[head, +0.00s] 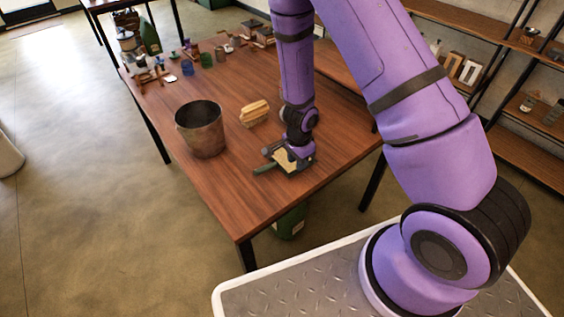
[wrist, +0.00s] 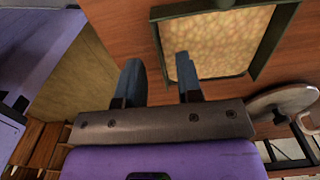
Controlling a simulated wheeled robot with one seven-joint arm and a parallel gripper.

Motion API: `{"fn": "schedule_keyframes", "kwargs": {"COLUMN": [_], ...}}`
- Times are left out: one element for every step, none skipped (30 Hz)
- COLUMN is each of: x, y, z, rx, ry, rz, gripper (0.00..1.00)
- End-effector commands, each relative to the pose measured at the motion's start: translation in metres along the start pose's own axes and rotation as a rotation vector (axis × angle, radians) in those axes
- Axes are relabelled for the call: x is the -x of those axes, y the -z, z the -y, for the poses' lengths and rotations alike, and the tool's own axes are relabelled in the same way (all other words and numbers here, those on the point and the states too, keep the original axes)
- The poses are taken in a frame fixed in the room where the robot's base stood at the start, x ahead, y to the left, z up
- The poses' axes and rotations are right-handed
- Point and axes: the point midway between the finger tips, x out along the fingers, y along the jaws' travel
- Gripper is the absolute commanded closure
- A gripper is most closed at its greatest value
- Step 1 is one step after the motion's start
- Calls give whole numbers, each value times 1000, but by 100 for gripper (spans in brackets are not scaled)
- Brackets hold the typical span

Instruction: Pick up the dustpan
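The dustpan appears as a flat dark green frame around a mottled yellowish panel (head: 283,158), with a green handle end (head: 264,169) at its left. It lies on the wooden table near the right edge. In the wrist view its frame and yellowish panel (wrist: 225,42) fill the upper right. My gripper (head: 291,160) is just above the dustpan, pointing down. In the wrist view its two fingers (wrist: 158,68) are apart, with nothing seen held between them. The right finger overlaps the frame's left edge; the left finger is outside it. I cannot tell whether they touch it.
A rusty metal bucket (head: 201,130) stands left on the table (head: 225,185). A yellow sponge-like block (head: 254,112) lies between the bucket and my arm. Small jars and tools crowd the far end. A green container (head: 290,223) is below the table. The front table corner is clear.

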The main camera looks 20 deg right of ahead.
Motion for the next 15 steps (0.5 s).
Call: {"fn": "schedule_keyframes", "kwargs": {"x": [-6,-8,-11,-13,-15,-17,-19,-21,-24,-26,-28,-30,-32,-33,-36], "y": [0,1,0,0,0,0,0,0,0,0,0,0,0,0,0], "z": [-1,-1,-2,-2,-2,-2,-2,-2,-3,-3,-3,-3,-3,-3,-3], "rx": [-4,-5,-4,-4,-4,-5,-4,-4,-3,-3,-3,-3,-3,-3,-2], "ry": [-3,-3,-2,-2,-2,-2,-2,-2,-4,-5,-6,-6,-6,-6,-6], "rz": [2,2,1,2,2,1,2,1,2,1,1,1,1,0,1], "gripper": [67,67,67,67,67,67,67,67,67,67,67,67,67,67,67]}}
